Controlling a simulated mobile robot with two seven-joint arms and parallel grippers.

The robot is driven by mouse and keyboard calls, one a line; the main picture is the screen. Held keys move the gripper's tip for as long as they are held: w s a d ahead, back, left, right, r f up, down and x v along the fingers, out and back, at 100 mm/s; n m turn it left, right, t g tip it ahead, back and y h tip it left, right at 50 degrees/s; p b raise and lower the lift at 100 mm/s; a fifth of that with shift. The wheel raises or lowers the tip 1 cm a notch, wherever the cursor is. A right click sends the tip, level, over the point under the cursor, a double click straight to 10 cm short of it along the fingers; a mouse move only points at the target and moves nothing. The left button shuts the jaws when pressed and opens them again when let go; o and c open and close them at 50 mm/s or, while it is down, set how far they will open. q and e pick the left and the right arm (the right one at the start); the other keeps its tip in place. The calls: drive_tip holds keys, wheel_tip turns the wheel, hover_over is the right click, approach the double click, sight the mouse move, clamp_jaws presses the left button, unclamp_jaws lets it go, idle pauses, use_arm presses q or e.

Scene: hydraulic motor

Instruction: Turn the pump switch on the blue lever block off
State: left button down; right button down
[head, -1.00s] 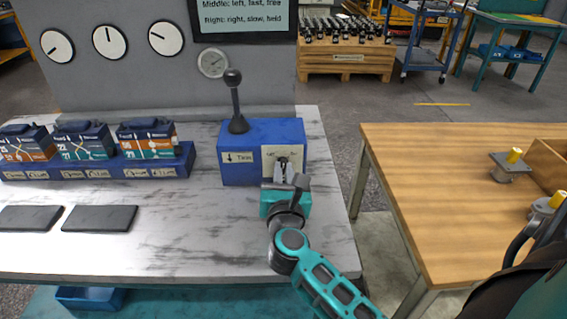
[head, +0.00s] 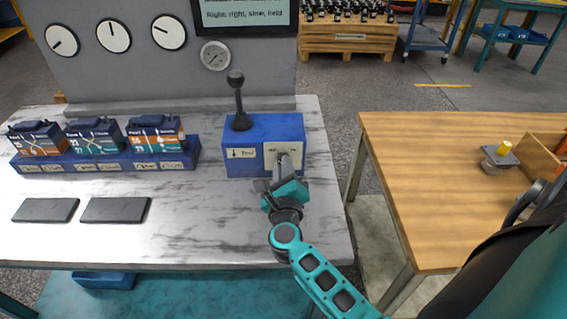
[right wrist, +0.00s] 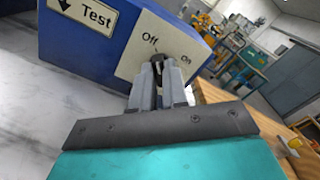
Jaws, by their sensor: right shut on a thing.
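The blue lever block (head: 247,166) stands on the marble-topped table, with a black ball-topped lever (head: 238,104) upright on it. Its front has a "Test" label and a pale switch plate (right wrist: 128,60) marked "Off" and "On". My right gripper (head: 284,166) is at this plate. In the right wrist view its fingers (right wrist: 158,72) are shut on the dark pump switch (right wrist: 154,58), tilted relative to the plate. The fingers hide much of the switch, so its exact setting cannot be told. My left gripper is not in view.
A grey panel with gauges (head: 168,32) stands behind. A wooden table (head: 430,190) is at the right, across a gap.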

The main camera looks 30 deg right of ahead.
drive_tip(key=shift+n, duration=0.5)
